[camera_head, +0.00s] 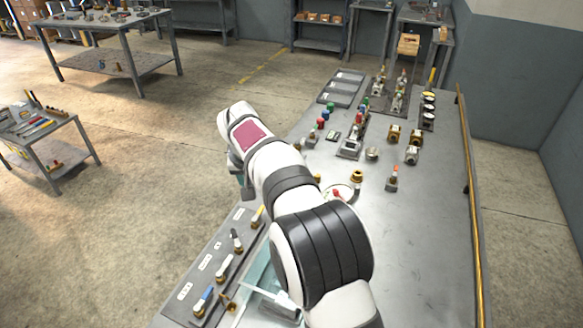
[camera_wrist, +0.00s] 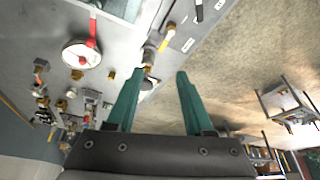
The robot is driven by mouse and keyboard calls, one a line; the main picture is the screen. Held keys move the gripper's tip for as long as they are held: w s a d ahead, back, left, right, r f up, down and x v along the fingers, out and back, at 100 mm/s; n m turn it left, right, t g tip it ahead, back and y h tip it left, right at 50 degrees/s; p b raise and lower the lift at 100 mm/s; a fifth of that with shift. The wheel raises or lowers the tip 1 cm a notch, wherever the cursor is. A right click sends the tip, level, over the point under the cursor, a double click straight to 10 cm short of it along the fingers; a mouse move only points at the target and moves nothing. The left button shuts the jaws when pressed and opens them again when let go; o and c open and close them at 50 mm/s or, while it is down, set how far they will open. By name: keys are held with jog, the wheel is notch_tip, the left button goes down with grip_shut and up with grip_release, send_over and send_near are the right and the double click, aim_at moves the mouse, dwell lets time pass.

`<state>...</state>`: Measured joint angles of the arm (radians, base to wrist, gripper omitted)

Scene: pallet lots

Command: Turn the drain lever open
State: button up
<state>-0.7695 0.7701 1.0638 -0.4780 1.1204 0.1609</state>
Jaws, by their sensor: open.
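A grey panel (camera_head: 206,262) with several small levers runs along the left edge of the bench. Its levers include a blue-handled one (camera_head: 203,300), a white-handled one (camera_head: 224,266), a black-handled one (camera_head: 237,240) and a yellow-handled one (camera_head: 257,217). The labels are too small to read, so I cannot tell which is the drain lever. In the wrist view the yellow-handled lever (camera_wrist: 166,41) lies just beyond my gripper (camera_wrist: 160,74), with its brass fitting near the left fingertip. My gripper is open, with nothing between its teal fingers. My arm hides most of it in the head view.
A round white dial with a red handle (camera_wrist: 82,54) sits on the bench beside the panel. Several valves and fittings, including a brass one (camera_head: 357,177), stand farther back. A brass rail (camera_head: 468,190) edges the right side. Open floor (camera_head: 120,230) lies left.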

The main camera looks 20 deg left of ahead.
aim_at(260, 212)
jog(key=x, duration=1.1)
jog(key=a+x, duration=0.1)
jog(key=x, duration=0.4)
grip_shut()
